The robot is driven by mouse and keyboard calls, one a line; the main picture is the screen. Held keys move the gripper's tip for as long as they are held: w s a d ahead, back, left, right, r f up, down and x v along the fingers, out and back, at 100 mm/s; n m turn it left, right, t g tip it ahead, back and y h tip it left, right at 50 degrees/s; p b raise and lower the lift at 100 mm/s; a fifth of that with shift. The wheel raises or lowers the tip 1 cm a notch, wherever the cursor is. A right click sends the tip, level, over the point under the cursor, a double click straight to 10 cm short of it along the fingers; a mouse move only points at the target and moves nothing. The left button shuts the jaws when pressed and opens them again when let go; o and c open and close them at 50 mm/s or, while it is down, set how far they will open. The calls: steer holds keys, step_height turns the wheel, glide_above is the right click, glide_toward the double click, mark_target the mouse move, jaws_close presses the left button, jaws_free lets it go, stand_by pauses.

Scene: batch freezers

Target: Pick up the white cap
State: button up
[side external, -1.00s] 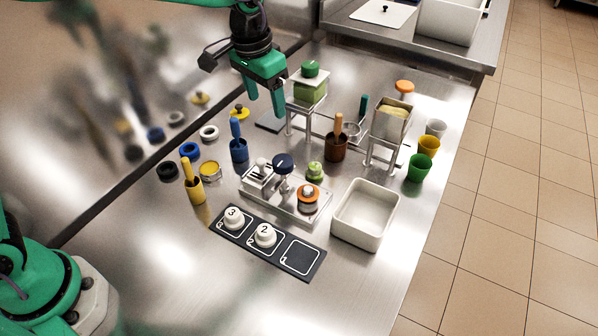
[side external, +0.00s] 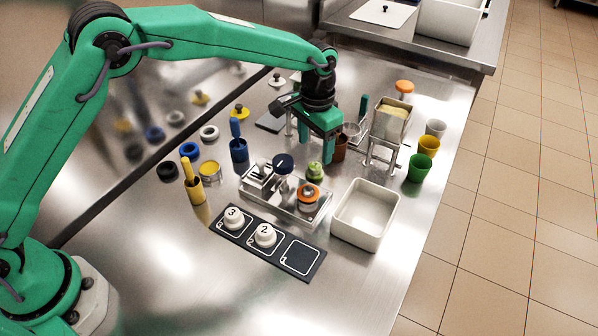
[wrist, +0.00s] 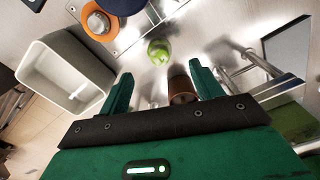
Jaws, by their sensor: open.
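The white cap (side external: 277,81), with a dark knob on top, lies at the back of the steel counter near the wall panel, left of my arm's wrist. It does not show in the wrist view. My gripper (side external: 326,160) points down over the middle of the counter, well to the right of the cap and nearer the camera. In the wrist view my gripper (wrist: 160,72) has its two green fingers apart with nothing held. A light green object (wrist: 158,51) and a brown cup (wrist: 181,84) show beyond and between the fingers.
A yellow cap (side external: 239,113) and several rings lie at left. Blue (side external: 238,150) and yellow (side external: 195,191) cups stand upright. A metal stand (side external: 386,140), white bin (side external: 348,228) and green cup (side external: 419,168) are at right.

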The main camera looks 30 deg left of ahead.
mark_target(315, 166)
steer(key=shift+f, duration=1.15)
steer(key=shift+d+f, duration=0.1)
steer(key=shift+f, duration=2.5)
steer(key=c, duration=1.1)
